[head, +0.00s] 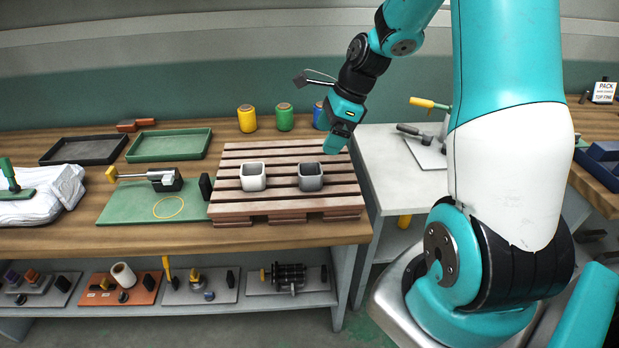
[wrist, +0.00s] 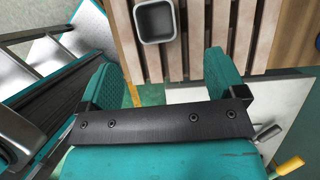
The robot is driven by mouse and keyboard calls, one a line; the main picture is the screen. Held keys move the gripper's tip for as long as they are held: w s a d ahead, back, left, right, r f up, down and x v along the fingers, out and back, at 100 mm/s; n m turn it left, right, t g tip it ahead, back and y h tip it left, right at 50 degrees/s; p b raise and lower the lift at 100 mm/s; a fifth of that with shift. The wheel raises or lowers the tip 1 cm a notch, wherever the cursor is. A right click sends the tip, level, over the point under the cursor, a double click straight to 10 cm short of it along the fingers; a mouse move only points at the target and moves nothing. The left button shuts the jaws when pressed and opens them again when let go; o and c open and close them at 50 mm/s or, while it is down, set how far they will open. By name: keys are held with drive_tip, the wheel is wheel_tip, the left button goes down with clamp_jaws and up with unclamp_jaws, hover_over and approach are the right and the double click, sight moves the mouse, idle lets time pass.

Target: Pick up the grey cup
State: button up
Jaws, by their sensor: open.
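The grey cup (head: 311,177) is a square, open-topped cup standing upright on the right part of a wooden pallet (head: 285,208). A white cup (head: 253,177) of the same shape stands to its left. My gripper (head: 335,146) is above the pallet, up and to the right of the grey cup, and apart from it. In the wrist view a grey square cup (wrist: 154,21) shows at the top, beyond my fingers. My gripper (wrist: 162,75) is open there, with nothing between its two teal fingers.
The pallet stands on a wooden bench (head: 230,236). Yellow (head: 246,118) and green (head: 284,117) spools stand behind it, with a partly hidden blue spool (head: 321,116). A green board with tools (head: 130,206) lies to the left. A white table (head: 385,150) stands right of the bench.

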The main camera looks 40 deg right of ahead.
sight(311, 168)
drive_tip(key=x, duration=0.7)
drive_tip(key=shift+a+x, duration=0.15)
drive_tip(key=shift+x, duration=1.15)
drive_tip(key=shift+a+x, duration=0.1)
drive_tip(key=shift+x, duration=1.25)
drive_tip(key=shift+s+r, duration=0.1)
drive_tip(key=shift+s, duration=0.05)
drive_tip(key=c, duration=1)
